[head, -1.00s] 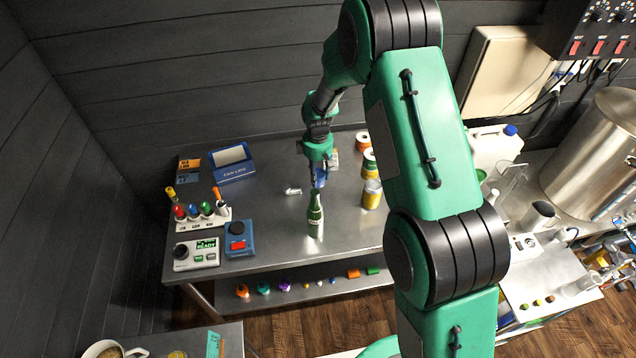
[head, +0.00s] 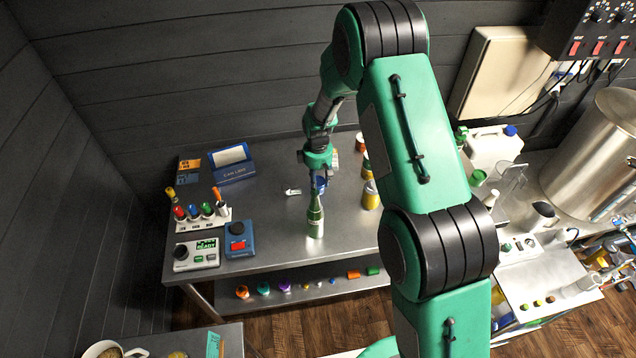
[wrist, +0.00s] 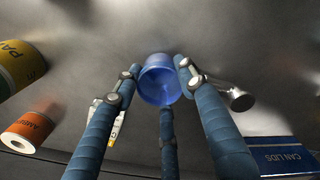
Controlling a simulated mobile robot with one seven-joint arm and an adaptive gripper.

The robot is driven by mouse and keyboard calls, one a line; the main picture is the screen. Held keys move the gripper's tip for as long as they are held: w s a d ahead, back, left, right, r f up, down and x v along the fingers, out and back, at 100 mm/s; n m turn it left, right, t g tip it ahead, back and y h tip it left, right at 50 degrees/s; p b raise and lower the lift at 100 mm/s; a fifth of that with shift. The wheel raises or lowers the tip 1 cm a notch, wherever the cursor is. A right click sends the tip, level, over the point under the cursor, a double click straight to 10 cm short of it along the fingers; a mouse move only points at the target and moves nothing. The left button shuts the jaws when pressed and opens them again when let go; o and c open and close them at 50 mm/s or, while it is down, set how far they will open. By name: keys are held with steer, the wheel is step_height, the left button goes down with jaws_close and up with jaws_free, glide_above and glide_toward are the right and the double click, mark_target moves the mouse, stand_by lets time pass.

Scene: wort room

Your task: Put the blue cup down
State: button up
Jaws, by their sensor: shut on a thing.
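The blue cup (wrist: 160,82) is between the fingers of my gripper (wrist: 158,92) in the wrist view, and the fingers are shut on it. In the head view a small part of the blue cup (head: 321,185) shows below my gripper (head: 319,176), just behind the neck of a green bottle (head: 315,220). The grey metal table (head: 275,220) lies under the cup. I cannot tell whether the cup's base touches the table.
A small metal piece (head: 293,192) lies left of the cup. A yellow-labelled can (head: 371,195) and other cans stand to the right. The blue can-lids box (head: 232,168) is at the back left. Control boxes (head: 197,254) and a marker rack stand front left. Bare table lies between.

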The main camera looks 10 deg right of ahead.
steer(key=shift+f, duration=0.15)
steer(key=o, duration=1.2)
steer(key=shift+c, duration=0.2)
step_height(320, 180, up, 12)
steer(key=shift+r, duration=0.2)
stand_by(0.4)
